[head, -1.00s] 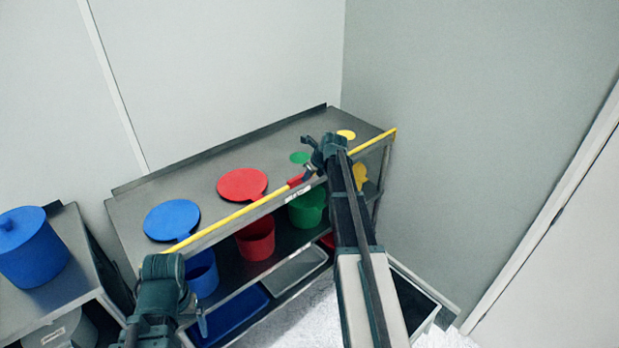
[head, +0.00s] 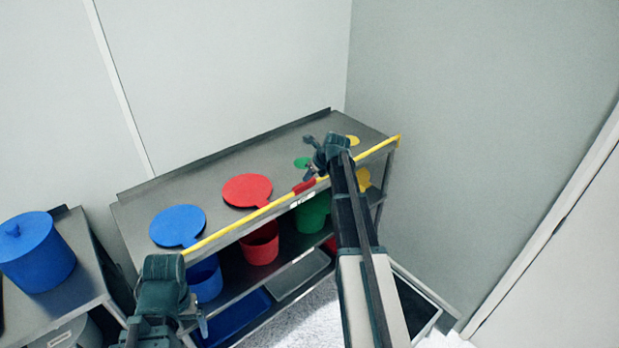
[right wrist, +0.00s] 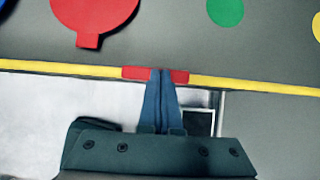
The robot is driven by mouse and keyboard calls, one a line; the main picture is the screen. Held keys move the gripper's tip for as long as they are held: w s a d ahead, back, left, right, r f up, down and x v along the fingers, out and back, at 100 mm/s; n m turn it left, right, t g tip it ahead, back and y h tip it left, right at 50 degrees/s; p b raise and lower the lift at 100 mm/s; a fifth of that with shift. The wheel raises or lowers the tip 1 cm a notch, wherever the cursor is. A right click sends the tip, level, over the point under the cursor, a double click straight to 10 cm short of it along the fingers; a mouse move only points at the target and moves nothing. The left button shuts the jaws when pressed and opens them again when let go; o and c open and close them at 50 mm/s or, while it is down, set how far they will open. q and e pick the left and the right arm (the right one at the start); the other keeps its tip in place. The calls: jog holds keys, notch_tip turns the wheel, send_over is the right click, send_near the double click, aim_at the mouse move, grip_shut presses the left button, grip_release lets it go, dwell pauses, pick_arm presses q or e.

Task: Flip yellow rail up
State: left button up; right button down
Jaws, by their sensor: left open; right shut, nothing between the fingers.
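The yellow rail (head: 240,225) runs along the front edge of the grey tabletop, with a red grip section (head: 304,187) near its middle. The rail also crosses the right wrist view (right wrist: 70,68). My right gripper (head: 311,176) is at the red section. In the right wrist view its fingers (right wrist: 161,72) are shut together, with their tips over the red section; nothing shows between them. Whether the tips touch the rail is unclear. My left gripper (head: 201,322) is low at the left, apart from the rail, and mostly hidden by its own arm.
Blue (head: 177,225), red (head: 246,190), green (head: 302,162) and yellow (head: 353,141) discs lie on the tabletop (head: 215,180). Coloured buckets and trays sit on shelves below. A blue lidded container (head: 37,255) stands on a side table at left. A wall closes the right side.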

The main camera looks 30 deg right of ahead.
pick_arm(q)
jog(key=r+p, duration=0.1)
jog(key=r, duration=0.1)
jog(key=r+p, duration=0.2)
jog(key=shift+s+d+r, duration=0.2)
jog(key=shift+r, duration=0.05)
pick_arm(e)
jog(key=s+d+r, duration=0.1)
jog(key=s+r, duration=0.3)
jog(key=s, duration=0.1)
pick_arm(q)
jog(key=shift+s, duration=0.1)
pick_arm(e)
jog(key=shift+s+d+r, duration=0.1)
jog(key=shift+s+d, duration=0.05)
jog(key=shift+s, duration=0.1)
